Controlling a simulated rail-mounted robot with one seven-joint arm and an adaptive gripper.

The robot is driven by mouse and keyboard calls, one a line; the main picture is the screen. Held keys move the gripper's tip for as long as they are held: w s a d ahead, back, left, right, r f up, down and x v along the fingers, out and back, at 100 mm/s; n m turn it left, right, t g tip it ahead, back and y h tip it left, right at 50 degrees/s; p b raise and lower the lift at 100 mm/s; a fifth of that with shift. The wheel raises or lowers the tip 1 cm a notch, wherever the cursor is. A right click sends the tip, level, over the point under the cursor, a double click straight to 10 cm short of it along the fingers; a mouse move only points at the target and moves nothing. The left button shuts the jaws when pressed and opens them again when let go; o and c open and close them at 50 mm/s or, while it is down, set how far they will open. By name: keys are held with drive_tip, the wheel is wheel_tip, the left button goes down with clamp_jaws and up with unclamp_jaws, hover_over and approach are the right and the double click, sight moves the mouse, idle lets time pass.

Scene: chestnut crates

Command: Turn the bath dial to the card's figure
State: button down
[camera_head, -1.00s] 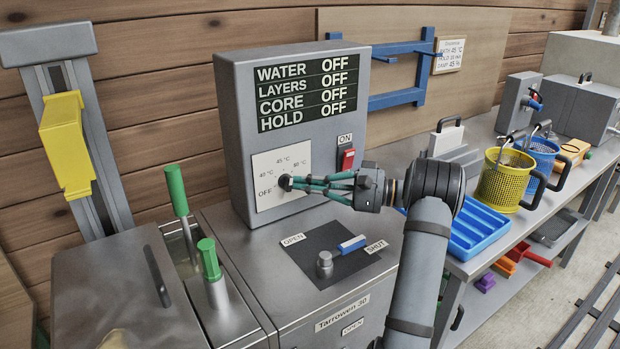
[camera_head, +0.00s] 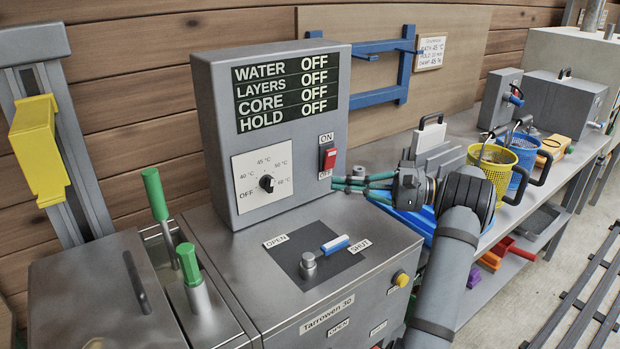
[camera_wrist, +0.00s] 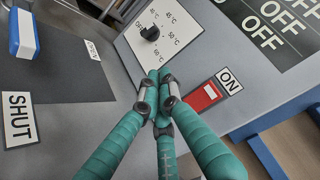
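The bath dial is a black knob (camera_head: 266,183) on a white plate (camera_head: 250,198) marked OFF, 40, 45, 50 and 60 °C, on the grey control box. The knob also shows in the wrist view (camera_wrist: 150,32); I cannot tell which mark it points to. The card (camera_head: 432,52) on the back board reads BATH 45 °C. My gripper (camera_head: 337,183) has green fingers, drawn together with nothing seen between them. It is right of the dial, apart from it, just below the red switch (camera_head: 329,158). In the wrist view the fingertips (camera_wrist: 157,77) lie between dial and switch.
The display (camera_head: 288,91) reads OFF for water, layers, core and hold. Below the box, a blue-handled lever (camera_head: 335,244) sits between OPEN and SHUT labels. Green handles (camera_head: 155,193) stand at left. Yellow (camera_head: 493,172) and blue baskets stand on the right bench.

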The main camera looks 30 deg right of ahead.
sight(269, 184)
drive_tip(key=m+p, duration=0.1)
drive_tip(key=p, duration=0.3)
drive_tip(key=f+m+y+p, duration=0.1)
drive_tip(key=p, duration=0.3)
drive_tip(key=shift+d+m+t, duration=0.3)
drive_tip(key=shift+m+t, duration=0.1)
drive_tip(key=shift+n, duration=0.6)
drive_tip(key=p+x, duration=0.1)
drive_tip(key=x, duration=0.2)
drive_tip(key=p+x, duration=0.1)
drive_tip(key=x, duration=0.2)
drive_tip(key=r+p+x, duration=0.1)
drive_tip(key=x, duration=0.2)
drive_tip(key=shift+w+a+r+p, duration=0.15)
drive_tip(key=shift+w+a+p, duration=0.05)
drive_tip(key=shift+a+p, duration=0.1)
drive_tip(key=a, duration=0.1)
drive_tip(key=a+p, duration=0.1)
drive_tip(key=a, duration=0.1)
drive_tip(key=shift+r, duration=0.25)
drive_tip(key=shift+a+p, duration=0.35)
drive_tip(key=shift+a, duration=0.2)
drive_tip(key=shift+d, duration=0.1)
